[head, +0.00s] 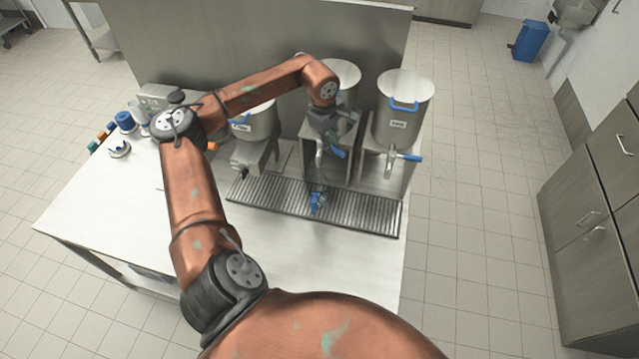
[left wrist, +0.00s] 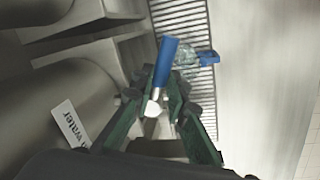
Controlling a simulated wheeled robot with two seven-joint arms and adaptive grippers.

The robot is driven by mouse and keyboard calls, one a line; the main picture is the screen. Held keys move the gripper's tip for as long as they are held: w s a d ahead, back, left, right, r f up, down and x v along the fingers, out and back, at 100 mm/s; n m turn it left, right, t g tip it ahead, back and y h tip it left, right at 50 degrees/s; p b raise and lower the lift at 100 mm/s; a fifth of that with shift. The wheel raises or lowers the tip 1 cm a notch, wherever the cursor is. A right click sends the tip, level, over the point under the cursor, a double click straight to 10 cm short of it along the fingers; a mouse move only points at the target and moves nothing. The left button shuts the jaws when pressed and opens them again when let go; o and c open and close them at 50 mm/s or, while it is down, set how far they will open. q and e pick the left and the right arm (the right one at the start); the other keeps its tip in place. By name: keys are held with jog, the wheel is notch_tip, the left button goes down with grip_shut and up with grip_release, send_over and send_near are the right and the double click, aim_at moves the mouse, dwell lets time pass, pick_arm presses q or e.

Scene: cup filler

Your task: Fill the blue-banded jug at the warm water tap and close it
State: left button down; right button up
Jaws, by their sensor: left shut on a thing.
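The blue-banded jug (head: 317,201) stands on the drip tray below the middle tap; it is small in the head view. In the left wrist view the clear jug (left wrist: 187,62) shows partly behind the tap lever, with a blue part at its side. The warm water tap has a blue lever (left wrist: 167,60) with a metal end; the lever also shows in the head view (head: 338,153). My left gripper (left wrist: 164,98) is shut on the lever, its green fingers on either side. Whether water runs, and the jug's lid, I cannot make out. My right gripper is not in view.
Metal urns stand to the left (head: 252,125) and right (head: 402,108) of the middle one. The slatted drip tray (head: 375,219) runs along the front. Blue-topped containers (head: 125,120) stand at the table's left. The white table (head: 110,205) is clear at front left.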

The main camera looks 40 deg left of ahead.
pick_arm(q)
jog(key=shift+s+a+r+m, duration=0.1)
jog(key=shift+s+r+m, duration=0.1)
jog(key=shift+m, duration=0.5)
jog(key=m, duration=0.1)
jog(key=s+m, duration=0.1)
jog(key=m, duration=0.1)
jog(key=shift+a+h, duration=0.2)
jog(key=shift+h, duration=0.2)
dwell(6.6)
